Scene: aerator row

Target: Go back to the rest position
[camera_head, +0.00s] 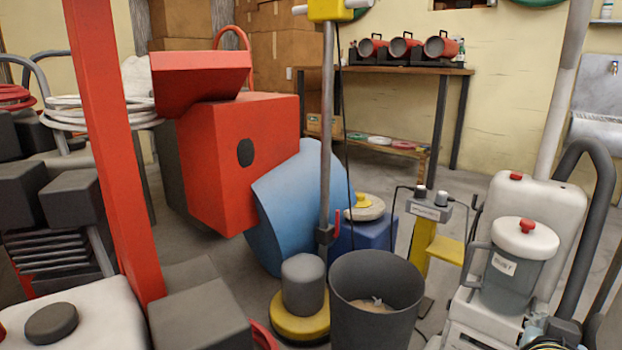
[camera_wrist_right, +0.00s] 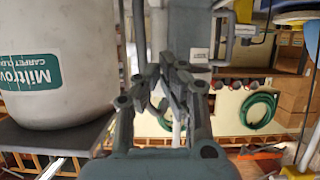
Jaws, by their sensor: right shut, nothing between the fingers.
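In the right wrist view my right gripper (camera_wrist_right: 172,80) is shut, its grey fingers close together with nothing held between them. It is in the air, with a white tank with a teal label (camera_wrist_right: 50,60) to its left in the picture. How far apart the gripper and tank are is hard to tell. In the head view I cannot clearly make out either gripper. My left gripper shows in neither view.
A dark grey bin (camera_head: 376,305) stands at the front middle, beside a yellow-based floor machine (camera_head: 300,315). A white and grey cleaning machine (camera_head: 515,265) fills the right. A large red machine (camera_head: 235,160) stands left of centre. A workbench (camera_head: 410,70) is at the back.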

